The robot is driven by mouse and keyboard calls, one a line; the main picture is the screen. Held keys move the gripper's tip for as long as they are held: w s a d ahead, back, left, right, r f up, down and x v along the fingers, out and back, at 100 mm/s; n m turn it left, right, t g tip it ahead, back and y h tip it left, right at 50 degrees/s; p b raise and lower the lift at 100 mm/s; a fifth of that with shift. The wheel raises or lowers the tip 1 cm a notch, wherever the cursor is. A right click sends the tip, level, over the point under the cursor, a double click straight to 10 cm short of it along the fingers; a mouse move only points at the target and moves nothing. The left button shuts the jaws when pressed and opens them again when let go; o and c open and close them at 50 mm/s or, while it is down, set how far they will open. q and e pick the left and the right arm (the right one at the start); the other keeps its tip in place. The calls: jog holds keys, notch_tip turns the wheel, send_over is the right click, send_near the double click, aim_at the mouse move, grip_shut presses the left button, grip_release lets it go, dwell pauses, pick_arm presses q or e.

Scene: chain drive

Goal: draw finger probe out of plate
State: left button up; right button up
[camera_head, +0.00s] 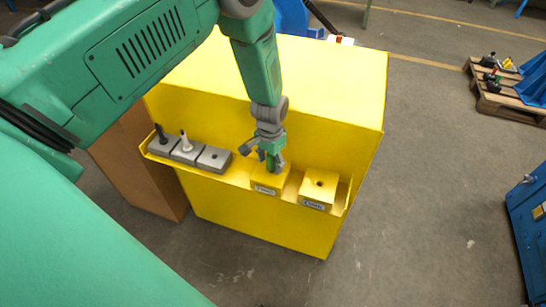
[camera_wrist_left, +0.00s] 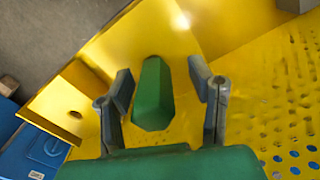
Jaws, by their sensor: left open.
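The green finger probe (camera_head: 271,161) stands upright in the left of two yellow plates (camera_head: 267,182). In the left wrist view its green handle (camera_wrist_left: 153,95) shows between my fingers. My left gripper (camera_head: 268,154) is over this plate, pointing down at the probe. In the left wrist view its fingers (camera_wrist_left: 162,98) are open, one on each side of the handle, with gaps visible. The probe's lower end is hidden. My right gripper is not in view.
The second yellow plate (camera_head: 318,190) has an empty hole and stands to the right on the ledge. Grey blocks (camera_head: 187,150) at the left hold a black probe (camera_head: 160,132) and a white probe (camera_head: 185,141). The large yellow cabinet (camera_head: 330,85) stands behind.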

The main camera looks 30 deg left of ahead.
pick_arm(q)
jog(key=shift+a, duration=0.1)
jog(key=shift+d, duration=0.3)
jog(key=c, duration=1)
jog(key=shift+d+r, duration=0.2)
jog(key=shift+d, duration=0.15)
grip_shut()
jog(key=shift+a+r+p, duration=0.45)
jog(key=shift+r+p, duration=0.2)
jog(key=shift+d+r+p, duration=0.25)
jog(key=shift+r+p, duration=0.55)
jog(key=shift+r, duration=0.35)
jog(key=shift+a+r+p, duration=0.2)
jog(key=shift+r+p, duration=0.6)
jog(key=shift+r, duration=0.2)
jog(key=shift+d+r+p, duration=0.15)
jog(key=shift+r+p, duration=0.6)
jog(key=shift+r, duration=0.3)
jog(key=shift+r+p, duration=1.1)
jog(key=shift+r, duration=0.4)
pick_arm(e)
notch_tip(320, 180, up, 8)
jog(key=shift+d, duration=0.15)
